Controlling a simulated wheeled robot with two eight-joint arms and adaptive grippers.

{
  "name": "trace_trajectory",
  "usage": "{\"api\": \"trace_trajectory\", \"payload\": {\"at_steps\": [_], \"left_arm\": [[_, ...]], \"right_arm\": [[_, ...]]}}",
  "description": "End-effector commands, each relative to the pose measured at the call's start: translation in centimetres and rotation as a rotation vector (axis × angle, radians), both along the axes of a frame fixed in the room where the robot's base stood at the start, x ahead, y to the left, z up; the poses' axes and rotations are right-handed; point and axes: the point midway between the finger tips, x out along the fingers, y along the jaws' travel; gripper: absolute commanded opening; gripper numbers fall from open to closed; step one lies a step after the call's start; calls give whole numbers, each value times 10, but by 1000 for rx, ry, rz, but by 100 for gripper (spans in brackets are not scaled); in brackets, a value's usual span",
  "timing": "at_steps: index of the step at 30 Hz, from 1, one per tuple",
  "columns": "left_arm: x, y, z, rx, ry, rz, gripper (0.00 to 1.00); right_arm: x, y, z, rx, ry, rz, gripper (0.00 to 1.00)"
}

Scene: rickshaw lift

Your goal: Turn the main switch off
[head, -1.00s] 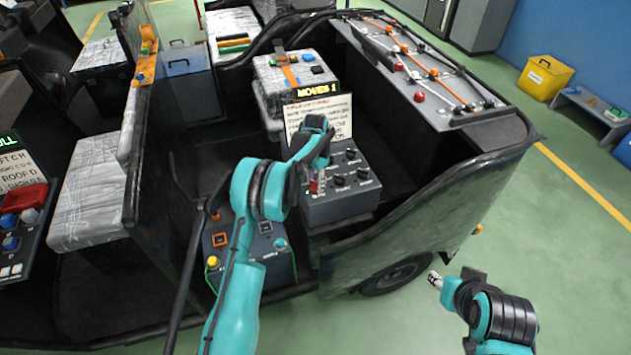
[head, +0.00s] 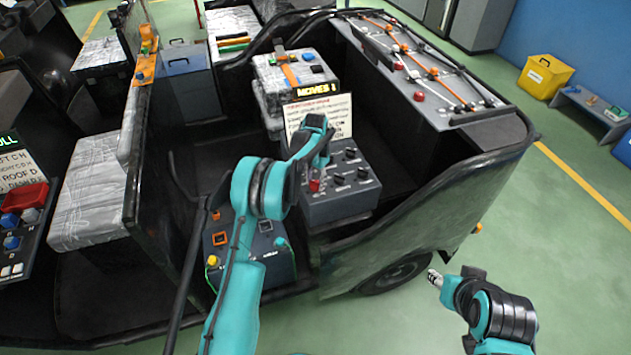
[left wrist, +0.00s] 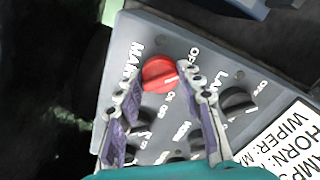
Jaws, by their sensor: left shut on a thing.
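The main switch is a red rotary knob (left wrist: 158,74) on a grey panel (left wrist: 200,40), beside the printed word MAIN in the left wrist view. It also shows as a small red spot in the head view (head: 315,186). My left gripper (left wrist: 160,78) is shut on this knob, with one purple-padded finger on each side of it. In the head view, my left gripper (head: 316,176) reaches down to the panel's left part. The knob's exact setting is hard to read. My right gripper (head: 434,279) is off the vehicle at the lower right, small and seen edge-on.
Several black knobs (left wrist: 238,100) sit close beside the red one. A text card (head: 325,115) stands behind the panel. The vehicle's dark side wall (head: 420,235) rises right of it. A yellow bin (head: 545,78) stands far right. Green floor near my right arm is clear.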

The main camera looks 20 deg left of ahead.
Motion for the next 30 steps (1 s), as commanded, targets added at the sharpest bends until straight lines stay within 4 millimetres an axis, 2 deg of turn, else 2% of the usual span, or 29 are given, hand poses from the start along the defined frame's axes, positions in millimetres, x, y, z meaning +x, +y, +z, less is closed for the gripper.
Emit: {"api": "trace_trajectory", "payload": {"at_steps": [1,2,3,4,13,17,30], "left_arm": [[0,0,0,-1,0,1,8],[0,0,0,-1,0,1,42],[0,0,0,-1,0,1,53],[0,0,0,0,0,1,58],[0,0,1,0,0,0,58],[0,0,11,0,0,0,58],[0,0,99,0,0,0,58]], "right_arm": [[0,0,0,0,0,0,40],[0,0,0,0,0,0,40],[0,0,0,0,0,0,40],[0,0,0,0,0,0,40],[0,0,0,0,0,0,40],[0,0,0,0,0,0,40],[0,0,0,0,0,0,40]]}}
